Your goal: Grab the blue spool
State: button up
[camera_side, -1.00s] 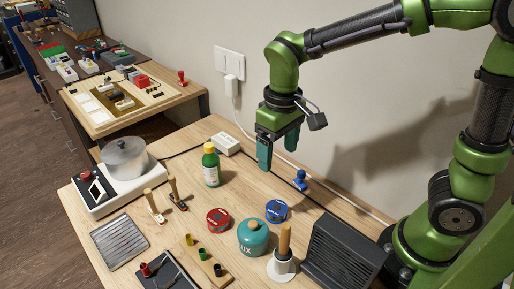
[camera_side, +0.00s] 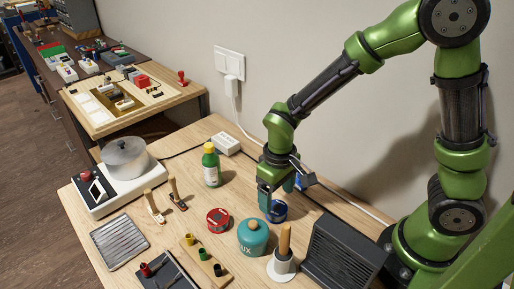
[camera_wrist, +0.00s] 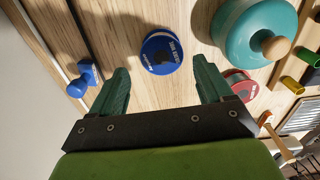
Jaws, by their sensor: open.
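The blue spool (camera_side: 277,212) lies flat on the wooden table, between the teal pot and the wall. In the wrist view the blue spool (camera_wrist: 161,53) shows its round blue top with white print, a little beyond the fingertips and roughly midway between them. My gripper (camera_side: 276,198) is low over the spool in the side view and hides part of it. In the wrist view my gripper (camera_wrist: 160,82) has its two green fingers wide apart with nothing between them. I cannot tell the exact height of the fingertips above the spool.
A red spool (camera_side: 217,221) lies left of the blue one. A teal pot (camera_side: 253,237) stands close in front. A blue stamp-like piece (camera_wrist: 84,79) is near the left finger.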

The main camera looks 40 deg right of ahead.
aim_at(276, 207)
notch_tip(276, 207, down, 3)
jog(key=shift+s+a+f, duration=0.15)
jog(key=shift+f, duration=0.05)
jog(key=c, duration=1)
jog(key=shift+r, duration=0.1)
